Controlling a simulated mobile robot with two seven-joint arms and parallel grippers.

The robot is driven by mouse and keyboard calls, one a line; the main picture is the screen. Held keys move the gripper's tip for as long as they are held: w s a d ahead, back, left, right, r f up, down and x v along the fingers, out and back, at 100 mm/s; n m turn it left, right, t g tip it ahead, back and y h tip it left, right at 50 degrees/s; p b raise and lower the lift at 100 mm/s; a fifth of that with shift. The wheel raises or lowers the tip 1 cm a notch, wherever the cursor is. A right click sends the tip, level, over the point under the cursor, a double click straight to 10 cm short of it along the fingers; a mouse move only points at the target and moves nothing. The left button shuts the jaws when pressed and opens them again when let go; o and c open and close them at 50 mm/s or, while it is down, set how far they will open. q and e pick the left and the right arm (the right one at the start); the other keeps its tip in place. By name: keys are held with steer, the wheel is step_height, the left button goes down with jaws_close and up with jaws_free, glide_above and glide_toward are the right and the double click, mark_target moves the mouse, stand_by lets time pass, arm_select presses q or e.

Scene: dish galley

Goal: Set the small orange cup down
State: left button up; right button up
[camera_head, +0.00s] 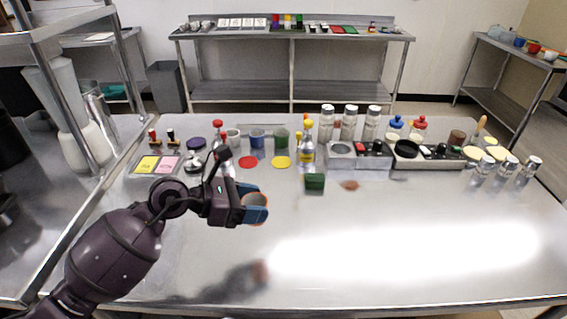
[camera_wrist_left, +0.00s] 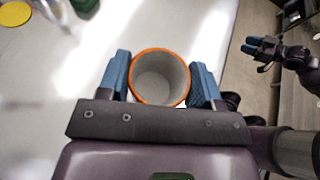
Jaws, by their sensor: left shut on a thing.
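My left gripper (camera_head: 256,208) is shut on the small orange cup (camera_head: 252,200), with its blue fingers on either side. In the left wrist view the cup (camera_wrist_left: 160,80) shows its orange rim and pale, empty-looking inside between the fingers (camera_wrist_left: 160,84). The cup is held above the bare front-left part of the steel table (camera_head: 330,225), and a blurred dark and orange reflection lies below it. My right gripper (camera_wrist_left: 262,48) shows small at the upper right of the left wrist view; whether it is open is unclear.
Behind the cup are a red disc (camera_head: 248,162), a yellow disc (camera_head: 281,162) and a dark green block (camera_head: 314,182). Bottles, shakers and cups line the back. A reddish-brown spot (camera_head: 349,185) lies right of the block. The front of the table is clear, with strong glare.

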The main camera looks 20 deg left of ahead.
arm_select(q)
steer(key=w+d+r+m+g+h+p, duration=0.1)
steer(key=w+d+r+m+g+p, duration=0.2)
steer(key=d+r, duration=0.6)
steer(key=w+d+r+m+g+h+p, duration=0.1)
steer(key=w+d+r+g+p, duration=0.1)
steer(key=w+d+r, duration=0.5)
steer(key=w+r+n+t+y+p, duration=0.35)
steer(key=w+r+n+t, duration=0.2)
steer(key=w, duration=0.65)
steer(key=w+a+f+n+t+y+p, duration=0.1)
steer(key=w+a+f+n+t+y, duration=0.2)
steer(key=w+a+f+n+y, duration=0.5)
steer(key=w+a+f+n+t+y, duration=0.2)
steer(key=a+f+t, duration=0.1)
steer(key=a, duration=0.9)
step_height(320, 180, down, 15)
steer(key=shift+s+d+f, duration=0.1)
steer(key=shift+f+b, duration=1.1)
steer(key=shift+f, duration=0.85)
steer(key=shift+f+b, duration=0.3)
steer(key=shift+f, duration=0.2)
steer(key=shift+r, duration=0.1)
